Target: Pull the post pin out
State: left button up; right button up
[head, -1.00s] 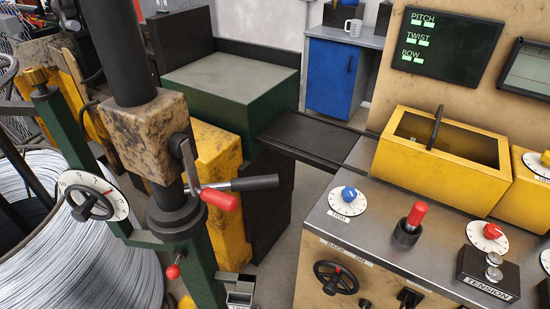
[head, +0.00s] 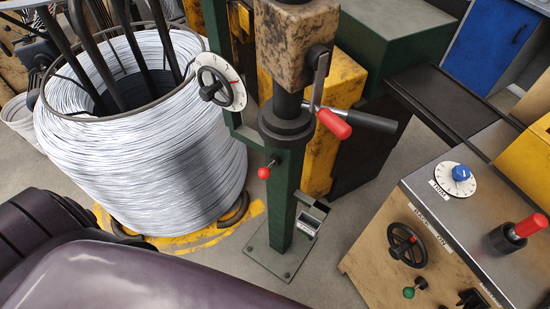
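A small pin with a red ball knob (head: 264,173) sticks out of the left side of the green post (head: 284,205). The post stands on a square base plate on the floor. The pin's shaft is seated in the post, and its inner end is hidden. Above it are a black collar (head: 286,122) and a lever with a red grip (head: 334,123). Neither of my grippers shows in the head view. A large smooth dark purple part, likely mine, fills the lower left.
A big coil of wire (head: 140,130) stands left of the post. A dial with a black handwheel (head: 220,82) sits on a side arm of the post. A console (head: 455,215) with a red-topped handle and a blue knob stands at right. Grey floor shows around the post base.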

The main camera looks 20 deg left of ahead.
aim_at(264, 174)
jog(key=j+u, duration=0.15)
jog(key=u, duration=0.65)
